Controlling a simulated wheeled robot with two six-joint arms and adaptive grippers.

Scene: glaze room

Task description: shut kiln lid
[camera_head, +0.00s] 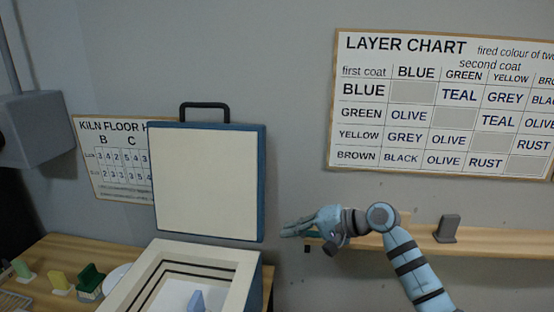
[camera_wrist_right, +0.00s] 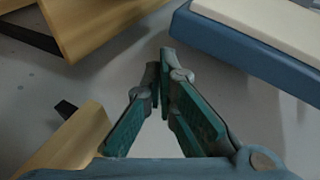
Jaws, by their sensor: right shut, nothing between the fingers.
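The kiln lid (camera_head: 205,182) stands upright and open at the back of the kiln, with a cream inner face, a blue edge and a dark handle (camera_head: 204,106) on top. The kiln body (camera_head: 156,262) is open below it, and a small blue piece (camera_head: 196,300) shows inside. My right gripper (camera_head: 284,232) is shut and empty, just right of the lid's lower right edge, apart from it in the picture. In the right wrist view its fingertips (camera_wrist_right: 160,62) meet, and a blue and cream slab edge (camera_wrist_right: 250,52) lies at upper right. My left gripper is not in view.
A wooden shelf (camera_head: 500,236) with a grey block (camera_head: 447,229) runs along the wall behind my right arm. A wooden table (camera_head: 45,252) at left holds small coloured pieces and a white plate (camera_head: 118,278). A grey box (camera_head: 35,130) hangs at far left.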

